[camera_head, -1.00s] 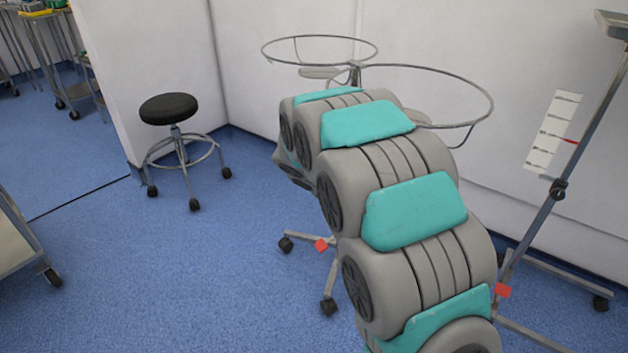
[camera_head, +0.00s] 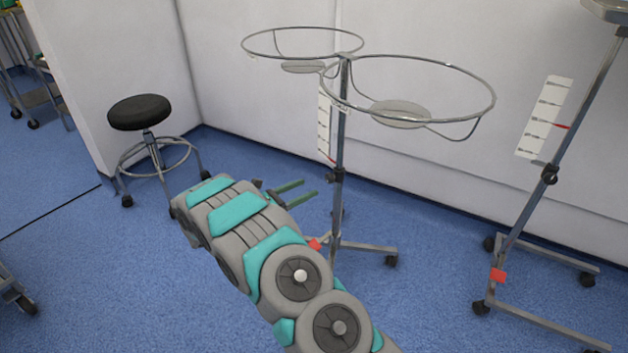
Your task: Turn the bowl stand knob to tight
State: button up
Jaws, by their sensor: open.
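The bowl stand (camera_head: 343,110) is a metal pole on a wheeled base with two wire rings at its top. Its dark knob (camera_head: 335,175) sits partway up the pole. A white scale card (camera_head: 324,120) with a red pointer is beside the pole above the knob; I cannot read the setting. My gripper (camera_head: 310,188) has two green fingers, open and empty, pointing right toward the pole. The fingertips are just left of the knob and slightly below it in the picture, apart from it. Depth between them is hard to judge.
A second stand (camera_head: 523,209) with its own dark knob (camera_head: 550,174) and scale card (camera_head: 545,118) is at the right. A black stool (camera_head: 139,112) is at the left. The wall is close behind the bowl stand.

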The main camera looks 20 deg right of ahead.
aim_at(328, 179)
jog(key=shift+x, duration=3.9)
grip_shut()
